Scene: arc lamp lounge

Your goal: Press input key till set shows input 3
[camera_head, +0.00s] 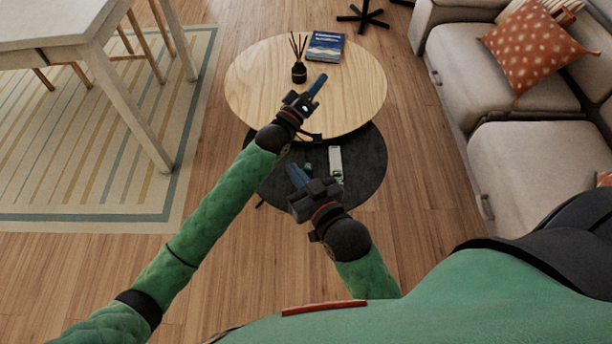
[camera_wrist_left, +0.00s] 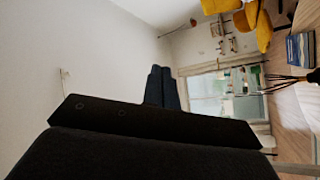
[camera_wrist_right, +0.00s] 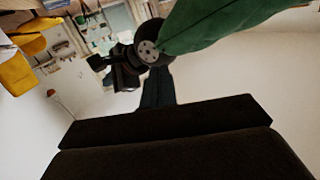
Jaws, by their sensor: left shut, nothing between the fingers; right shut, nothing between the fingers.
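My left gripper (camera_head: 318,84) is shut and empty, held above the light wooden round table. Its shut fingers also show in the left wrist view (camera_wrist_left: 162,88). My right gripper (camera_head: 296,174) is shut and empty, lower in the head view, over the dark round lower table. Its fingers show in the right wrist view (camera_wrist_right: 156,88). A slim white item (camera_head: 336,163) lies on the dark table, just right of my right gripper; I cannot tell whether it is a remote. No input key and no screen showing an input can be made out.
The light wooden table (camera_head: 250,95) carries a dark reed diffuser (camera_head: 299,72) and a blue book (camera_head: 326,46). The dark table (camera_head: 368,160) is partly under it. A grey sofa (camera_head: 510,150) stands right, a white table (camera_head: 50,25) left. Wooden floor between is clear.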

